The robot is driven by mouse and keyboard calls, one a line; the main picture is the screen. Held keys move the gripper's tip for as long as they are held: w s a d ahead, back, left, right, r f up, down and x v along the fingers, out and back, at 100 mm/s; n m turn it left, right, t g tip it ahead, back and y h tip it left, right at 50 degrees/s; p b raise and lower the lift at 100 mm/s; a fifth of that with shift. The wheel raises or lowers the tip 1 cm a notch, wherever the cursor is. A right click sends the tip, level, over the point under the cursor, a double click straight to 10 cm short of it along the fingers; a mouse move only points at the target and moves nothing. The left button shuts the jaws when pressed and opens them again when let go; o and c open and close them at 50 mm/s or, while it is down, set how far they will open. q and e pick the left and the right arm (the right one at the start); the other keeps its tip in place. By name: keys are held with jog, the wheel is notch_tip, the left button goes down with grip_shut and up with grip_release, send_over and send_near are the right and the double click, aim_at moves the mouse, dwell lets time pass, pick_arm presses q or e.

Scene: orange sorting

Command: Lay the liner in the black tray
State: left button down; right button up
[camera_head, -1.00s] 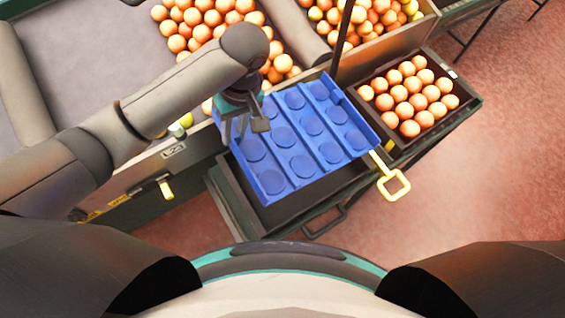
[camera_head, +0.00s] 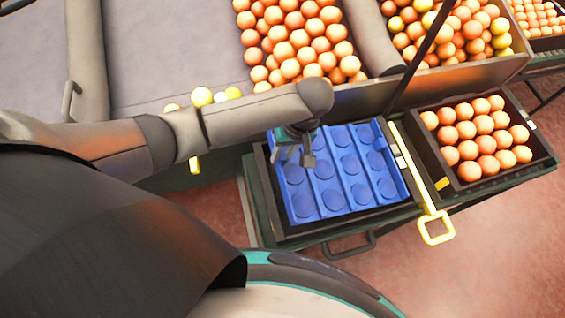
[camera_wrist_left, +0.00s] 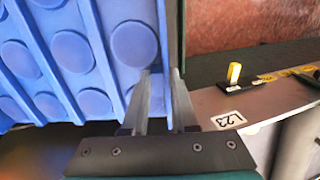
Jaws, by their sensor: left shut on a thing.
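The blue liner (camera_head: 345,190), a sheet with rows of round hollows, lies within the rim of the black tray (camera_head: 290,236) in the head view. Whether it rests fully on the tray floor I cannot tell. My left gripper (camera_head: 308,160) is at the liner's upper left part. In the left wrist view the fingers (camera_wrist_left: 160,100) are shut on the edge of the blue liner (camera_wrist_left: 75,60). The fingertips are partly hidden by the liner's edge. My right gripper is not in view.
A tray of oranges (camera_head: 445,175) stands right of the black tray, with a yellow handle (camera_head: 436,228) between them. Behind are bins heaped with oranges (camera_head: 295,40) and a grey padded surface (camera_head: 170,50). Reddish floor (camera_head: 500,260) lies in front.

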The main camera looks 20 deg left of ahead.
aim_at(282, 162)
pick_arm(q)
notch_tip(282, 162, down, 4)
jog(key=shift+f+b, duration=0.15)
jog(key=shift+b, duration=0.6)
jog(key=shift+f, duration=0.35)
jog(key=c, duration=0.7)
grip_release()
jog(key=p+v, duration=0.3)
jog(key=v, duration=0.9)
jog(key=shift+r, duration=0.35)
